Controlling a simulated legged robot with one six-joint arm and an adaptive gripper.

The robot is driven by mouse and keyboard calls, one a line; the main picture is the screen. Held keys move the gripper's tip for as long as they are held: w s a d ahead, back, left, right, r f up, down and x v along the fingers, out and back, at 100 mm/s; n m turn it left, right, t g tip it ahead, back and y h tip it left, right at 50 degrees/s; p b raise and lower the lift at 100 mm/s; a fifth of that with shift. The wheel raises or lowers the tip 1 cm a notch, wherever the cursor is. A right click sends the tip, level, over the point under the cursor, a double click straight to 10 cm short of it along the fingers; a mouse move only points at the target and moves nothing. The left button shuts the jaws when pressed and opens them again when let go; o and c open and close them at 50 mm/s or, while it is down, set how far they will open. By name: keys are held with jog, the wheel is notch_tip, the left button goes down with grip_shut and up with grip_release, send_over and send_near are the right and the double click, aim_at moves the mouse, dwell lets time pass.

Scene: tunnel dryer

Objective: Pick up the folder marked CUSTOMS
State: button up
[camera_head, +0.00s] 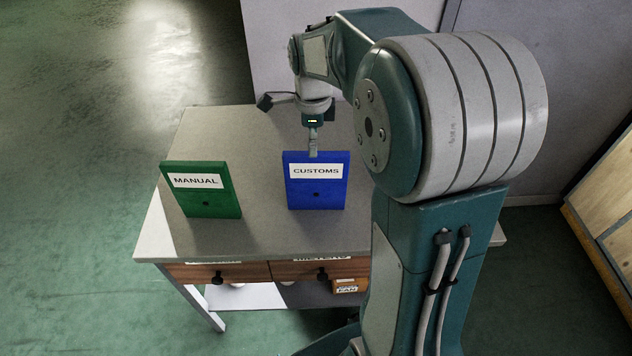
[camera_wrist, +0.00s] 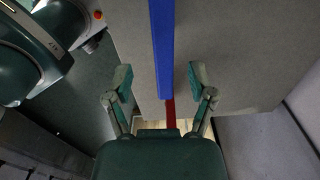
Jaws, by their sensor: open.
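The blue folder marked CUSTOMS (camera_head: 316,190) stands upright on the grey table, its label facing my body camera. My gripper (camera_head: 313,150) is above its top edge, pointing down. In the wrist view the blue folder (camera_wrist: 163,50) shows edge-on as a long narrow strip. The two open fingers of my gripper (camera_wrist: 161,84) are on either side of that strip, with a gap on each side. The gripper holds nothing. In the head view one finger overlaps the folder's top edge; the other finger is hard to make out.
A green folder marked MANUAL (camera_head: 202,196) stands to the left on the same table (camera_head: 235,130). Wooden drawers (camera_head: 225,272) with black knobs are under the tabletop. A small box marked FAN (camera_head: 349,286) is below. A dark red strip (camera_wrist: 171,113) shows beyond the blue one.

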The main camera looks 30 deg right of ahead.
jog(key=f, duration=0.5)
jog(key=shift+w+d, duration=0.1)
jog(key=shift+d, duration=0.25)
jog(key=shift+r, duration=0.1)
grip_shut()
